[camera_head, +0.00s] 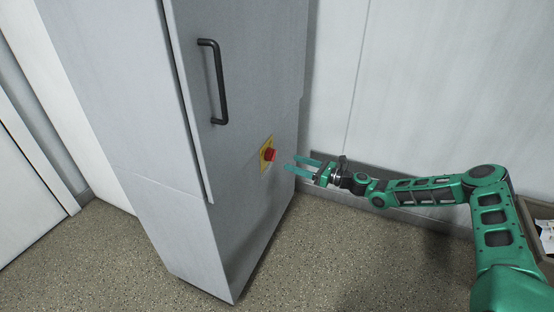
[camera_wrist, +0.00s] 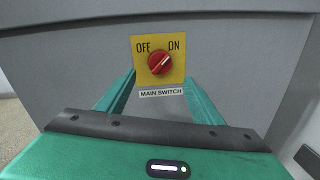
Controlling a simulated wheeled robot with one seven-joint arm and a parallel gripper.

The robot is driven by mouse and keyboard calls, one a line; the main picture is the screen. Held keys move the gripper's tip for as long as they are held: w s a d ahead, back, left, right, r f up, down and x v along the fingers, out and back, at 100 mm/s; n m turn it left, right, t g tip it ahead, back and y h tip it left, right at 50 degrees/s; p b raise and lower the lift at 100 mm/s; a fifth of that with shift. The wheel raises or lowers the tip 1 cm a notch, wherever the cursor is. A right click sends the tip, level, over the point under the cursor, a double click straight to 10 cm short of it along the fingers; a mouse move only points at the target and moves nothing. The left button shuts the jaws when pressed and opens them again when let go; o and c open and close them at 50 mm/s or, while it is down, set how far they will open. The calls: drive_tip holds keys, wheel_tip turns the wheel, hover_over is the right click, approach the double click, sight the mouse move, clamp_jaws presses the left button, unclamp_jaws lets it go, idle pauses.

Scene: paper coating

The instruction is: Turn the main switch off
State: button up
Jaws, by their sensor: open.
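The main switch (camera_head: 269,154) is a red rotary knob on a yellow plate on the grey cabinet's front. In the wrist view the red knob (camera_wrist: 159,63) sits below the words OFF on the left and ON on the right, with a MAIN SWITCH label beneath the plate. The white mark on the knob points up and right, toward ON. My gripper (camera_head: 291,163) is open and empty, just right of the knob in the head view and pointing at it. In the wrist view its two green fingers (camera_wrist: 159,88) are spread to either side below the knob, apart from it.
The tall grey cabinet (camera_head: 140,130) has a black vertical handle (camera_head: 216,82) above the switch. Pale walls stand behind and to the left. The speckled floor (camera_head: 350,260) is clear at the right of the cabinet. A brown tray or box edge (camera_head: 541,209) shows at the far right.

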sight(271, 155)
drive_tip(key=x, duration=0.9)
drive_tip(key=shift+a, duration=0.25)
drive_tip(key=shift+c, duration=0.6)
